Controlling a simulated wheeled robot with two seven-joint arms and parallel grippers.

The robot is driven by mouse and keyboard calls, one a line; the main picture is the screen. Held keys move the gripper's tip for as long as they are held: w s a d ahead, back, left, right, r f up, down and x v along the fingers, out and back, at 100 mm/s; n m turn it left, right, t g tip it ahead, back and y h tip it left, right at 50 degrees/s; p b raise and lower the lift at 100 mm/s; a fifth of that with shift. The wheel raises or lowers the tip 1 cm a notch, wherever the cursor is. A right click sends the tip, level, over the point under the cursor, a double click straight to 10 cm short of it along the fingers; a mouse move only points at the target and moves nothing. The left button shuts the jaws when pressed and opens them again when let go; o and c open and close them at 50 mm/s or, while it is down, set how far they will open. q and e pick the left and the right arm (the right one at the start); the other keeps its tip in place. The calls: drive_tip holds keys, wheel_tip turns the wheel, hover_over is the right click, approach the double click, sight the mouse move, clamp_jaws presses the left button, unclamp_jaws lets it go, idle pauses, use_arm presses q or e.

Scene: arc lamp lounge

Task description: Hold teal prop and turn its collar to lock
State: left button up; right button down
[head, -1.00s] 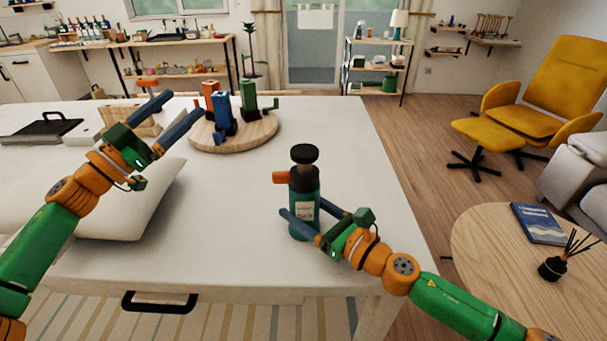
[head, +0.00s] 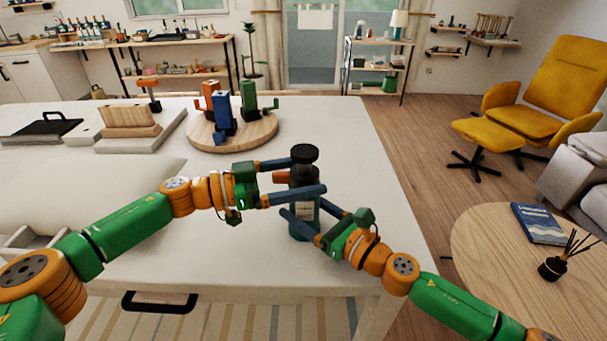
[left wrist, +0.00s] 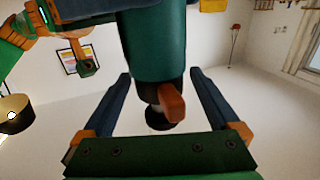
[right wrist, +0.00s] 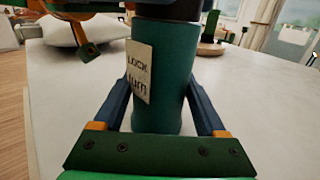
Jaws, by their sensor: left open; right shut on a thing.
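The teal prop (head: 304,219) stands upright near the front right of the white table, with a pale label, a dark collar with an orange tab (head: 281,177), and a round black top (head: 304,153). My right gripper (head: 305,222) is shut on its lower body; the label reading "LOCK turn" shows in the right wrist view (right wrist: 139,72). My left gripper (head: 300,177) is open, its fingers on either side of the collar, apart from it in the left wrist view. There the orange tab (left wrist: 172,101) points toward the palm between the fingers.
A round wooden board (head: 258,131) with orange, blue and green props stands behind. A wooden block on a grey base (head: 130,122) and a cushion (head: 100,182) are at left. A round coffee table (head: 500,235) stands right of the white table.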

use_arm(q)
drive_tip(key=shift+c, duration=0.2)
drive_tip(key=c, duration=1.3)
drive_tip(key=shift+w+m+g, duration=0.2)
drive_tip(key=shift+m+g, duration=0.2)
drive_tip(key=shift+g, duration=0.2)
drive_tip(key=shift+c, duration=0.2)
drive_tip(key=shift+m+g, duration=0.3)
drive_tip(key=shift+g, duration=0.2)
drive_tip(key=shift+s, duration=0.1)
drive_tip(key=o, duration=1.4)
